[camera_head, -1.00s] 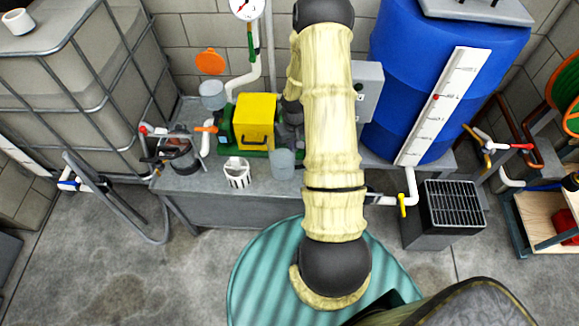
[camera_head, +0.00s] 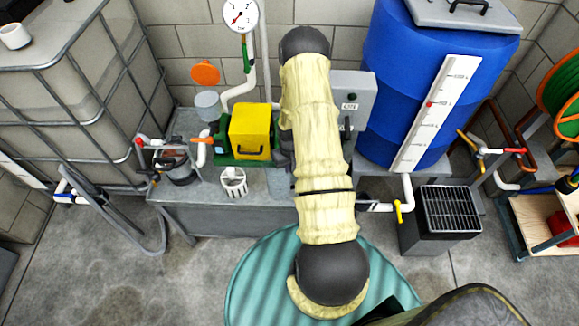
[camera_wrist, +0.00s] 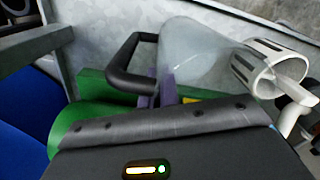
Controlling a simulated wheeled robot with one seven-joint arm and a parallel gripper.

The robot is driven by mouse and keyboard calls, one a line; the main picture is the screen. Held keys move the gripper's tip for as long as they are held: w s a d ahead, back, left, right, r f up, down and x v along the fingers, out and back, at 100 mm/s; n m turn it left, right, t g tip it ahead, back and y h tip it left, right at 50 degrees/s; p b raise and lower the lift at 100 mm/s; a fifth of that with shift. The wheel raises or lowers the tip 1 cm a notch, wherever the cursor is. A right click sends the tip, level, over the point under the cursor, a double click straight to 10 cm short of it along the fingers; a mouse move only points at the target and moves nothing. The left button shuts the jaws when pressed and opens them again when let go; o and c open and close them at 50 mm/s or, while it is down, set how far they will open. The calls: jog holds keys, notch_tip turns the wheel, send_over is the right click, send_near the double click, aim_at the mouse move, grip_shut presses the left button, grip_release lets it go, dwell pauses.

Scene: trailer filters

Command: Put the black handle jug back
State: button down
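The jug with the black handle is translucent and pale. In the wrist view its body (camera_wrist: 196,52) fills the upper middle and the black handle (camera_wrist: 128,62) loops out to the left. My gripper (camera_wrist: 158,88) has its two purple fingertips close together, at the handle's lower end beside the jug wall. I cannot tell whether the fingers clasp the handle. In the head view only part of the jug (camera_head: 280,183) shows, at the front of the grey bench (camera_head: 240,215), right of the white basket (camera_head: 233,182). My arm hides its handle and my gripper there.
A yellow box (camera_head: 250,132) on a green base stands behind the basket. Another translucent container (camera_head: 207,105) stands at the back left of the bench. A blue barrel (camera_head: 405,90) and a grey control box (camera_head: 353,95) are on the right.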

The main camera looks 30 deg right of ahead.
jog(key=shift+f, duration=0.1)
jog(key=c, duration=1.6)
grip_release()
jog(key=shift+c, duration=0.2)
notch_tip(320, 180, up, 12)
jog(key=shift+r+b, duration=0.15)
jog(key=shift+b, duration=0.35)
